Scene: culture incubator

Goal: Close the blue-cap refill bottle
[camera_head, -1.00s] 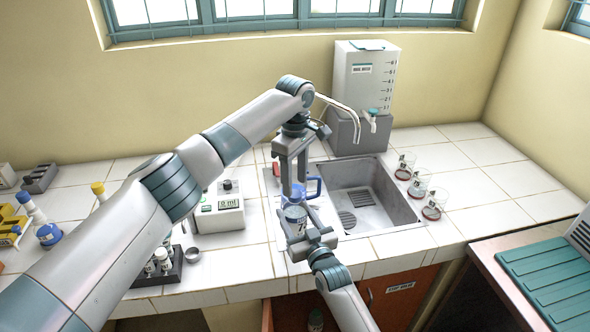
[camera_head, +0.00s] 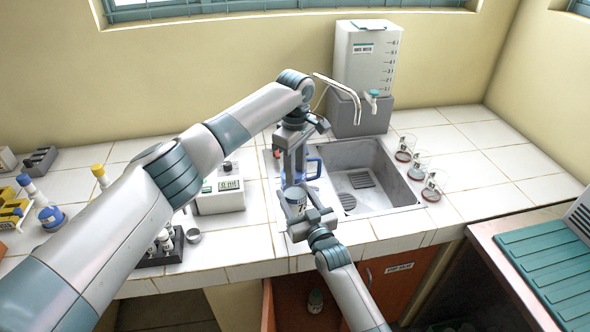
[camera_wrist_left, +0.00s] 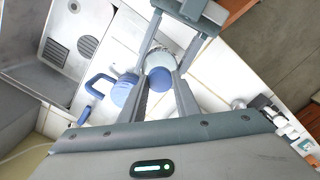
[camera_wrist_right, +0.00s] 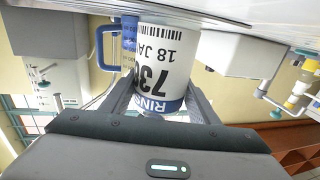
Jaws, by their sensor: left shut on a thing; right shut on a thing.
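The refill bottle (camera_wrist_right: 165,60) is white with a black barcode and lettered label and a blue band. My right gripper (camera_wrist_right: 158,100) is shut around its body; the bottle also shows in the head view (camera_head: 297,198), upright at the counter's front, left of the sink. The blue cap (camera_wrist_left: 160,78) is between the fingertips of my left gripper (camera_wrist_left: 160,84), which is shut on it from above. In the left wrist view the cap overlaps the bottle's pale top (camera_wrist_left: 158,63). I cannot tell whether it touches the bottle's neck.
A blue-handled jug (camera_wrist_left: 124,92) stands close beside the bottle. A display device (camera_head: 221,196) and a dark vial rack (camera_head: 162,250) stand left. A water tank (camera_head: 365,60) is behind.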

